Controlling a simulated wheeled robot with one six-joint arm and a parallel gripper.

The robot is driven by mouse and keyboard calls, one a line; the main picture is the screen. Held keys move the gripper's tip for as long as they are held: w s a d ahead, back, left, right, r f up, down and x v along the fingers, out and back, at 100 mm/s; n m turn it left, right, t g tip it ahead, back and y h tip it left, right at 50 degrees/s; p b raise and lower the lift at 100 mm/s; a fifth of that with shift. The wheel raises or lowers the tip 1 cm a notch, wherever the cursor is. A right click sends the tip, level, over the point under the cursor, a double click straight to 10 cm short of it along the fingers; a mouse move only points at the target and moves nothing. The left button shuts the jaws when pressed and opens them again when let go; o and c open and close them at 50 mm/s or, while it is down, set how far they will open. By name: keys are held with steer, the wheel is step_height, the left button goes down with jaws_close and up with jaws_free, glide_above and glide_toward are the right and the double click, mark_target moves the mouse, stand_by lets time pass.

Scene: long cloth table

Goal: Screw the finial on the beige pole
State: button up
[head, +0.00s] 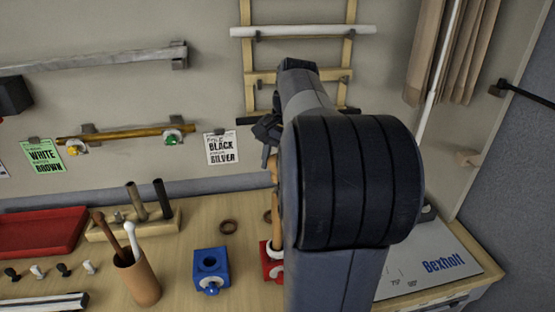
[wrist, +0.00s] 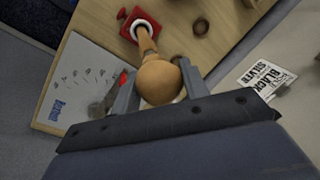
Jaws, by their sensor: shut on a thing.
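An orange-beige pole (wrist: 146,40) stands upright in a red block (head: 269,262) with a white collar, which also shows in the wrist view (wrist: 126,17). A round wooden finial (wrist: 160,82) is in line with the pole's top end, and the two look joined in the wrist view. I cannot tell how tightly it is seated. My gripper (wrist: 160,88) is shut on the finial, one finger on each side. In the head view my arm hides most of the pole and finial; a strip of the pole (head: 274,205) shows beside it.
A cup (head: 139,284) with sticks, a peg rack (head: 158,222) and a red tray (head: 38,232) are further left. A marked board (head: 447,254) lies right.

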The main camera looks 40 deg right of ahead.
mark_target(277, 175)
steer(key=shift+f+b, duration=0.3)
steer(key=shift+f, duration=0.55)
steer(key=shift+f, duration=0.85)
stand_by(2.0)
steer(key=o, duration=1.1)
steer(key=shift+c, duration=0.2)
